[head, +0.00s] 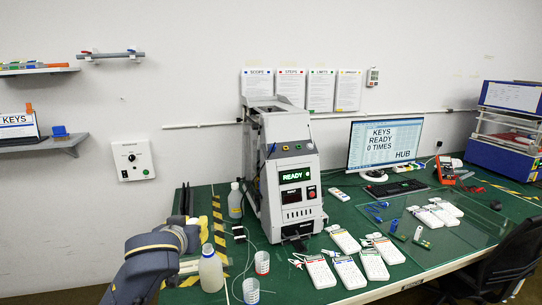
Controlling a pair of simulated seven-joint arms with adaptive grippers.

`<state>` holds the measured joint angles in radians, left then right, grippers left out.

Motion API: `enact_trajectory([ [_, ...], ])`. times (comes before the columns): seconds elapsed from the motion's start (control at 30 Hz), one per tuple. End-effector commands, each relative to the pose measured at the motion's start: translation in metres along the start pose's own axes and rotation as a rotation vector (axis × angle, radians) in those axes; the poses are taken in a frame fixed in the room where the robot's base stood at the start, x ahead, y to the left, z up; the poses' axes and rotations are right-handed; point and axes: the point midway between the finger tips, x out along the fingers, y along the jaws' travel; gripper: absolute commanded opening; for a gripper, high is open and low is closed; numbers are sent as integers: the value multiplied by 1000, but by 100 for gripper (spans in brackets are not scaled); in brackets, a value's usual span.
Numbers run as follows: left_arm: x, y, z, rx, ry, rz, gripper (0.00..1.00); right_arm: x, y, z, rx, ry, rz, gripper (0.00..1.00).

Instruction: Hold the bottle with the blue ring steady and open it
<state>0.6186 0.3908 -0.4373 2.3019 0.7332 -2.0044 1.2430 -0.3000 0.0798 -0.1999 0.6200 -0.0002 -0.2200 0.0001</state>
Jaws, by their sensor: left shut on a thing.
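A translucent white bottle (211,273) with a pale cap stands upright near the front left edge of the green table. My right gripper is not in view.
The test machine (286,170) stands behind. Several white keypads (348,272) lie to the right.

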Motion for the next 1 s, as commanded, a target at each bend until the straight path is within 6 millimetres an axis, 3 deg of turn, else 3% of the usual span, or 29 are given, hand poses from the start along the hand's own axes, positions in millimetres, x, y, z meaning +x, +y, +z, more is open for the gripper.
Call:
enact_trajectory([
  [1.0,36,-28,121,0,-3,-2,0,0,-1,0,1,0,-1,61],
])
